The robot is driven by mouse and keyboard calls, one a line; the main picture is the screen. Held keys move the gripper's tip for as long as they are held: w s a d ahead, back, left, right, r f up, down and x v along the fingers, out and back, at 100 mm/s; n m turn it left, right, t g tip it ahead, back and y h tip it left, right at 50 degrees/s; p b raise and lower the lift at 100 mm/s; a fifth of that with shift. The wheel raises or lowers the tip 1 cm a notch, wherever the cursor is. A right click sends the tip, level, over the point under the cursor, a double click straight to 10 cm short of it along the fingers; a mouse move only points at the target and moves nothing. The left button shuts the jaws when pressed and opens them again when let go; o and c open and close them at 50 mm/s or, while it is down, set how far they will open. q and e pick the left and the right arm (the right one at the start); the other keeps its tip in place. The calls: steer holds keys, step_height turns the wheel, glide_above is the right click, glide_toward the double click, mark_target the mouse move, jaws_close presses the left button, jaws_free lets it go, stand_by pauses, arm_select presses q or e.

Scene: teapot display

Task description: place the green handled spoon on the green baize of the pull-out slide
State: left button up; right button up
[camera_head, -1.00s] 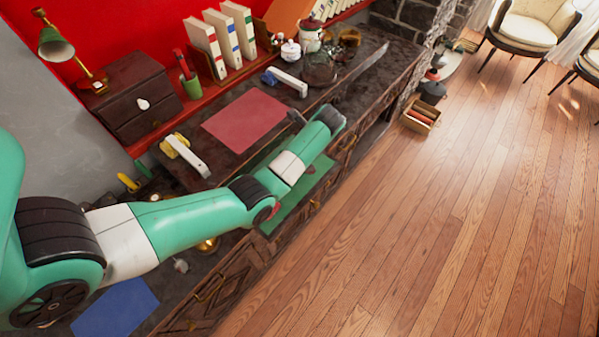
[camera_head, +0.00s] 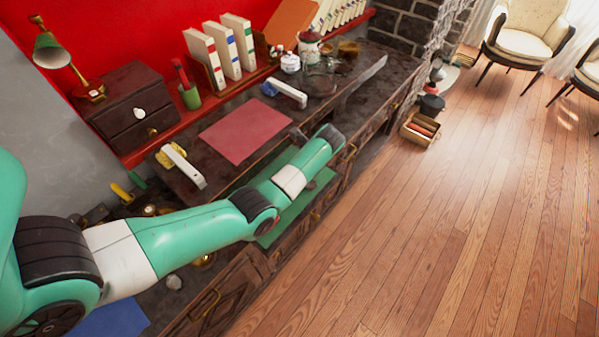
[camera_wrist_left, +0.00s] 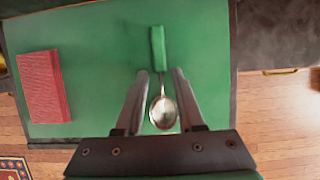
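The green-handled spoon (camera_wrist_left: 158,50) shows in the left wrist view over the green baize (camera_wrist_left: 100,100), handle pointing up the picture and metal bowl toward my wrist. It appears to lie on the baize. My left gripper (camera_wrist_left: 160,74) is open, with a finger on each side of the spoon's neck and a gap visible on both sides. My right gripper is in neither view.
A red block (camera_wrist_left: 43,87) sits on the baize at the left of the wrist view. In the head view a red mat (camera_head: 245,131) lies on the desk, with white-handled items (camera_head: 183,165) (camera_head: 287,93) nearby. A blue mat (camera_head: 112,322) is at the lower left.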

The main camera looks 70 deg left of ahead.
arm_select(q)
steer(key=shift+o, duration=0.6)
steer(key=shift+r, duration=0.4)
steer(key=p+v, duration=0.6)
steer(key=v, duration=0.5)
steer(key=shift+w+d+r, duration=0.15)
steer(key=shift+d+r, duration=0.05)
steer(key=shift+r, duration=0.05)
